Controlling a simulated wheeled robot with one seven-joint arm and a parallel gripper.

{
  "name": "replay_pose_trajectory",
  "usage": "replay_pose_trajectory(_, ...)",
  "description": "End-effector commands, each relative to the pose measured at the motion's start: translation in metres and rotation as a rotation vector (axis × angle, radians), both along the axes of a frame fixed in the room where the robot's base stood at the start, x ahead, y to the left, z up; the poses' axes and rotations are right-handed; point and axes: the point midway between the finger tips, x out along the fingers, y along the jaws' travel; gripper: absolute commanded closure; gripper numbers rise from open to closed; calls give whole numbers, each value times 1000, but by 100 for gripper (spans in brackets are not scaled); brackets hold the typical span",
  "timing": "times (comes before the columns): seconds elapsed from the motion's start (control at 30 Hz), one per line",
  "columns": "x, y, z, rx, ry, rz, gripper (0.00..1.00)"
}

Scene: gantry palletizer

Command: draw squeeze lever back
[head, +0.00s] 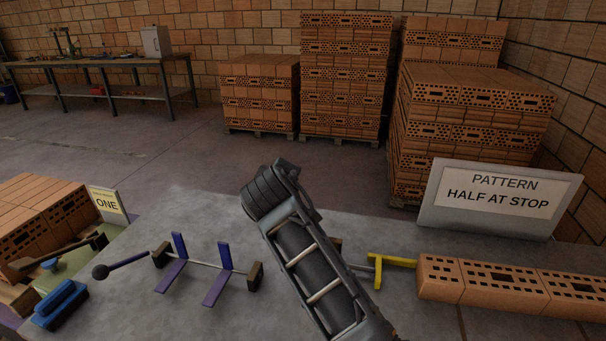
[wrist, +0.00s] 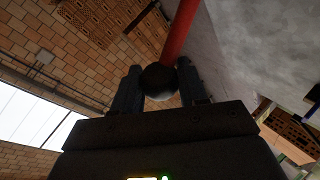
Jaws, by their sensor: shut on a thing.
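In the wrist view, the squeeze lever shows as a red rod (wrist: 181,32) ending in a round black knob (wrist: 159,82). My gripper (wrist: 157,72) is shut on this knob, with one dark finger on each side of it. The red rod runs up and away from the fingers to the top edge of the picture. In the head view my arm crosses the middle of the grey table, and neither my gripper nor the red lever can be made out there.
On the grey table (head: 210,215) stand a blue-bladed rod frame (head: 205,266), a different black-knobbed lever (head: 122,265), a yellow bar (head: 392,260) and a row of bricks (head: 480,283). A sign (head: 497,198) reads "PATTERN HALF AT STOP". Brick stacks (head: 345,85) stand behind.

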Motion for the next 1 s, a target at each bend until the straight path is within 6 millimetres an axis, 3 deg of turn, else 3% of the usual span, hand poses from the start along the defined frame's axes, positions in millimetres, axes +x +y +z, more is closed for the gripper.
replay_pose_trajectory(0.23,7,20,-9,-88,24,3,100)
replay_pose_trajectory(0.8,8,27,-15,-118,35,8,100)
replay_pose_trajectory(0.83,8,27,-15,-118,35,8,57)
replay_pose_trajectory(1.0,8,27,-15,-119,36,6,41)
